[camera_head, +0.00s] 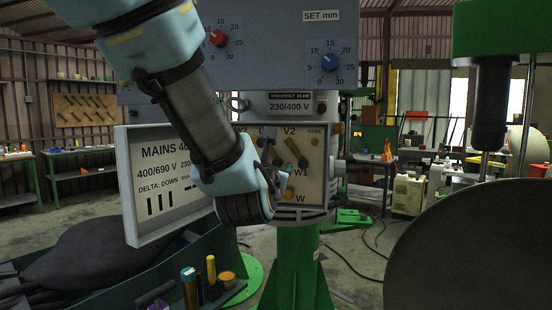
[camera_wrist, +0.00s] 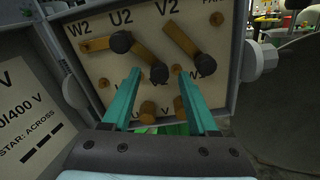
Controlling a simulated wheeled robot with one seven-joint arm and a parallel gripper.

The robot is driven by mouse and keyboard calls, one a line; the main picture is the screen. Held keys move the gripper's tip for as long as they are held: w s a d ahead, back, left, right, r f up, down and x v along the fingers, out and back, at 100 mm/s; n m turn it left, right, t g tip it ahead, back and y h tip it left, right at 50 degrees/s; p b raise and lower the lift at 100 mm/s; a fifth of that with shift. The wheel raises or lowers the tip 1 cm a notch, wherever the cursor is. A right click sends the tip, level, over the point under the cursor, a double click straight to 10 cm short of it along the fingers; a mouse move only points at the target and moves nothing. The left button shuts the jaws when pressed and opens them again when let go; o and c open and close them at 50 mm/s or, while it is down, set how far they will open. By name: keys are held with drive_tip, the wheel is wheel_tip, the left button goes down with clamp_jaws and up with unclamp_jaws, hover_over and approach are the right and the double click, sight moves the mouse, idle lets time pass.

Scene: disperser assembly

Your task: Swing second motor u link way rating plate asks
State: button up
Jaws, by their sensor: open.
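The terminal board (camera_wrist: 140,55) faces me in the wrist view, lettered W2, U2 and V2 along its top. A brass link (camera_wrist: 97,44) lies nearly level from below W2 to a black knob (camera_wrist: 120,42) below U2. A slanted bar runs from there to a second black knob (camera_wrist: 158,73). Another brass link (camera_wrist: 182,40) slants down right from below V2. My gripper (camera_wrist: 158,71) is open, its fingertips on either side of the second knob; contact is unclear. In the head view my wrist covers the board's left part. The rating plate (camera_head: 290,106) above reads 230/400 V.
The open cover (camera_head: 135,195) at left reads MAINS 40, cut off by my arm, with 400/690 V DELTA: DOWN. In the wrist view it reads STAR: ACROSS (camera_wrist: 30,143). A large grey disc (camera_head: 470,250) stands at right. A tray with small parts (camera_head: 212,275) is below.

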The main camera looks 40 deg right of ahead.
drive_tip(key=shift+w+d, duration=0.35)
drive_tip(key=shift+d, duration=0.05)
clamp_jaws()
idle(0.4)
idle(0.9)
